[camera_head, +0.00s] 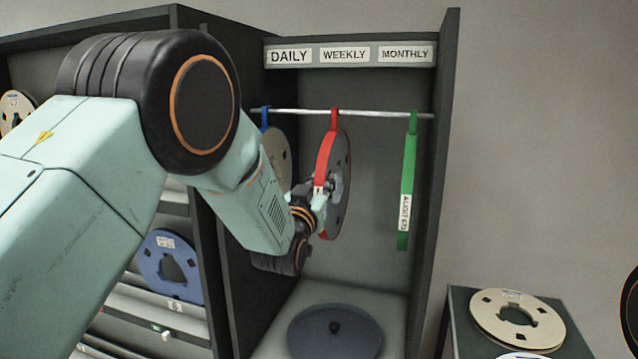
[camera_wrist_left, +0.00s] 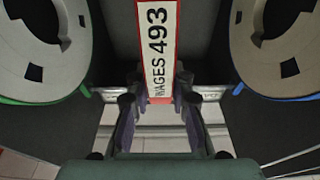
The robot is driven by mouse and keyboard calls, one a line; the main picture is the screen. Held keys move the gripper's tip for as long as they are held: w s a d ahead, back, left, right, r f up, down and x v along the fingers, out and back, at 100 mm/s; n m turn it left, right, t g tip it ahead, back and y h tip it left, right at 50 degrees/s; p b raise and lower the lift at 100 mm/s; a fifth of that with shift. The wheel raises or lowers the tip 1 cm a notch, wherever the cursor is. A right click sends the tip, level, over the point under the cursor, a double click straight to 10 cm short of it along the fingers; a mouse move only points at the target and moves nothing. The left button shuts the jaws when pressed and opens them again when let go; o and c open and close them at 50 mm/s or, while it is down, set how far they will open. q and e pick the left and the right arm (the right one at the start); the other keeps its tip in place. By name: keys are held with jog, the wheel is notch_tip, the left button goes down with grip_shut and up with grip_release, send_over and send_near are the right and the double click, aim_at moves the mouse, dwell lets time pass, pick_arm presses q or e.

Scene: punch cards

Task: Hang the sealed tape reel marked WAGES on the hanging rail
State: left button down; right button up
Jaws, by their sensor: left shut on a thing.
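The red-sealed tape reel (camera_head: 325,158) is upright beneath the hanging rail (camera_head: 375,114), between the blue and green reels. Its red hook tab (camera_head: 334,119) meets the rail under the WEEKLY sign; I cannot tell whether it bears the reel's weight. In the left wrist view the reel's red edge carries a white label (camera_wrist_left: 157,45) reading WAGES 493. My left gripper (camera_head: 322,190) is shut on the reel's near edge at the label; its fingers (camera_wrist_left: 160,88) stand on both sides of it. My right gripper is not in view.
A blue-tabbed reel (camera_head: 272,150) hangs under DAILY, partly behind my arm. A dark round disc (camera_head: 335,335) lies on the cabinet floor. A beige reel (camera_head: 517,320) lies on a stand at right. Shelves hold a blue reel (camera_head: 172,266).

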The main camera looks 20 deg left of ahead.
pick_arm(q)
jog(key=shift+w+r, duration=0.1)
jog(key=shift+r, duration=0.2)
jog(key=shift+r, duration=0.1)
jog(key=shift+r, duration=0.2)
jog(key=shift+r+p, duration=0.35)
jog(key=shift+p, duration=0.05)
jog(key=shift+r, duration=0.4)
jog(key=s, duration=2.2)
jog(key=shift+a, duration=0.4)
dwell(1.4)
jog(key=shift+f, duration=0.15)
